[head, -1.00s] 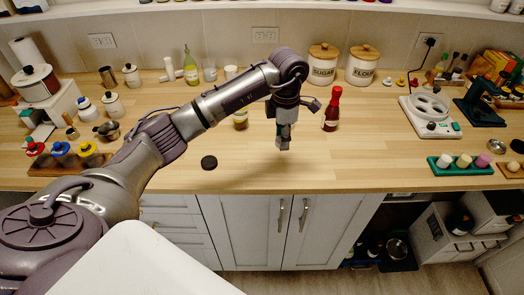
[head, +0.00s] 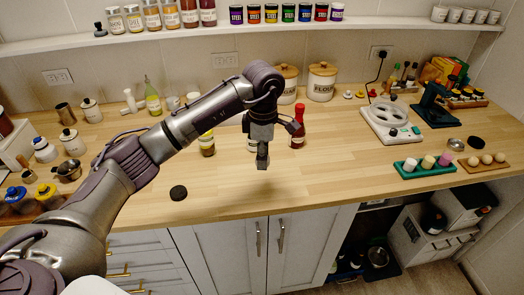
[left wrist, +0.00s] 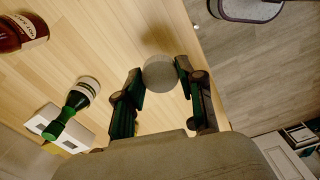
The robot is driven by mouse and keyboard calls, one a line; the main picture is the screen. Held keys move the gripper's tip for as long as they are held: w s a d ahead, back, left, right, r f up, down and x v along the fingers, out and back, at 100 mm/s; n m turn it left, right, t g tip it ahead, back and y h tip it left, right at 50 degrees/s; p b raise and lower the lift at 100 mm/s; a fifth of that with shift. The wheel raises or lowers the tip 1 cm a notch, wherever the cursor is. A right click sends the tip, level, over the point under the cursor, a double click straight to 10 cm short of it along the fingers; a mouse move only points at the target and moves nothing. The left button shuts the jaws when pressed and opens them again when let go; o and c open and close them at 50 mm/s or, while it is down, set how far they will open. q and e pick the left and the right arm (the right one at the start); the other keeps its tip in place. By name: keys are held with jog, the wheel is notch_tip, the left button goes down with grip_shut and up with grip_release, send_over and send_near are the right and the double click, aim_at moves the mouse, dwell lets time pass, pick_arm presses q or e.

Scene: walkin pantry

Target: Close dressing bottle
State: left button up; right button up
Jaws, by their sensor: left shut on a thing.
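My left gripper (head: 263,163) points down over the front half of the wooden counter. In the left wrist view its two fingers (left wrist: 158,85) are closed on a small round grey piece (left wrist: 160,73), which looks like a cap. A green-necked bottle with a white label (left wrist: 75,100), perhaps the dressing bottle, stands apart from the fingers. In the head view a white-labelled bottle (head: 252,145) is mostly hidden behind my gripper. A red bottle (head: 298,130) stands just right of it and also shows in the left wrist view (left wrist: 20,33). My right gripper is out of view.
A black disc (head: 178,193) lies on the counter (head: 330,180) at the left front. A yellow-labelled jar (head: 207,145) stands behind my forearm. The flour canister (head: 321,83), white appliance (head: 392,124) and green tray (head: 425,168) are farther right. The front middle is clear.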

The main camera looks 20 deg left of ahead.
pick_arm(q)
jog(key=s+d+f+m, duration=0.1)
jog(key=s+d+m, duration=0.1)
jog(key=s+m, duration=1.7)
jog(key=m, duration=0.2)
jog(key=shift+d+f+m, duration=0.2)
jog(key=shift+d+m, duration=0.05)
jog(key=shift+m, duration=0.05)
